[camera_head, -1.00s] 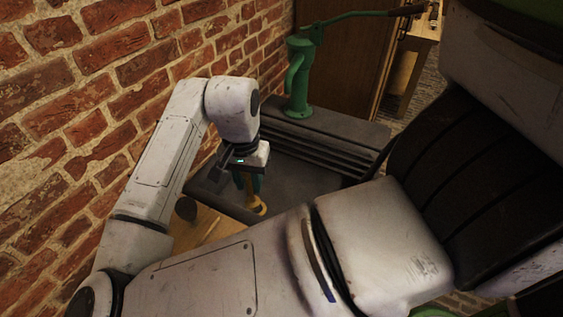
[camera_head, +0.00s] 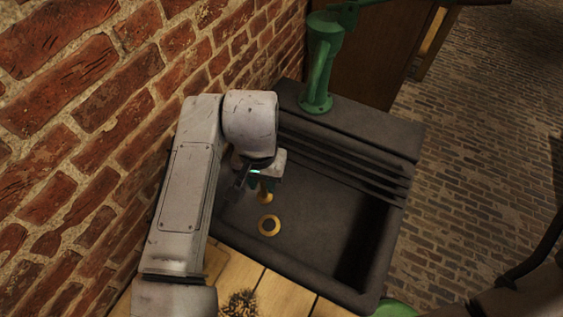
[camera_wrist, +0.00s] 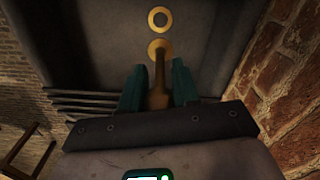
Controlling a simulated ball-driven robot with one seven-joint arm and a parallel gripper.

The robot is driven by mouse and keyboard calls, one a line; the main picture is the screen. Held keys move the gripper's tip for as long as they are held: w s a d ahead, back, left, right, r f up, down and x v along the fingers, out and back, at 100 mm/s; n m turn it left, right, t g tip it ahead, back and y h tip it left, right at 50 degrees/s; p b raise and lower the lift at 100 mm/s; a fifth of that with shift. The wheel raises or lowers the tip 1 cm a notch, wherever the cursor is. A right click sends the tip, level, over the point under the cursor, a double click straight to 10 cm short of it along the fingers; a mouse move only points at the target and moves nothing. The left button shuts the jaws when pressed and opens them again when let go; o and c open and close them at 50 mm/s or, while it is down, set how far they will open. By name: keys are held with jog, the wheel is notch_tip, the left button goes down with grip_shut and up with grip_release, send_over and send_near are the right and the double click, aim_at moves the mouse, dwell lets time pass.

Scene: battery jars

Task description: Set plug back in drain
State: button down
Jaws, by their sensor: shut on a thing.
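The plug (camera_head: 265,197) is brass-coloured, with a wide end and a narrow stem. My gripper (camera_head: 262,185) is shut on its stem, between teal fingers, and holds it inside the dark sink (camera_head: 310,195). The drain (camera_head: 261,229) is a brass ring with a dark open centre in the sink floor, just in front of the plug. In the wrist view the plug's wide end (camera_wrist: 159,46) points away from my gripper (camera_wrist: 158,78), and the drain ring (camera_wrist: 151,18) shows beyond it, apart from it. The plug's exact height above the floor is hard to tell.
A brick wall (camera_head: 90,110) runs close along the left of my arm. A green hand pump (camera_head: 318,70) stands at the sink's back edge. Ribbed ledges (camera_head: 345,165) cross the sink's back side. A wooden counter (camera_head: 285,289) lies in front of the sink.

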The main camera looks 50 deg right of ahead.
aim_at(265, 196)
jog(key=shift+d+f, duration=0.1)
jog(key=shift+f, duration=1.25)
jog(key=shift+f+b, duration=0.9)
jog(key=shift+f, duration=0.7)
notch_tip(265, 196, down, 16)
jog(key=b, duration=1.3)
jog(key=c, duration=0.8)
grip_release()
jog(key=shift+o, duration=0.2)
notch_tip(265, 196, up, 11)
jog(key=shift+f, duration=0.1)
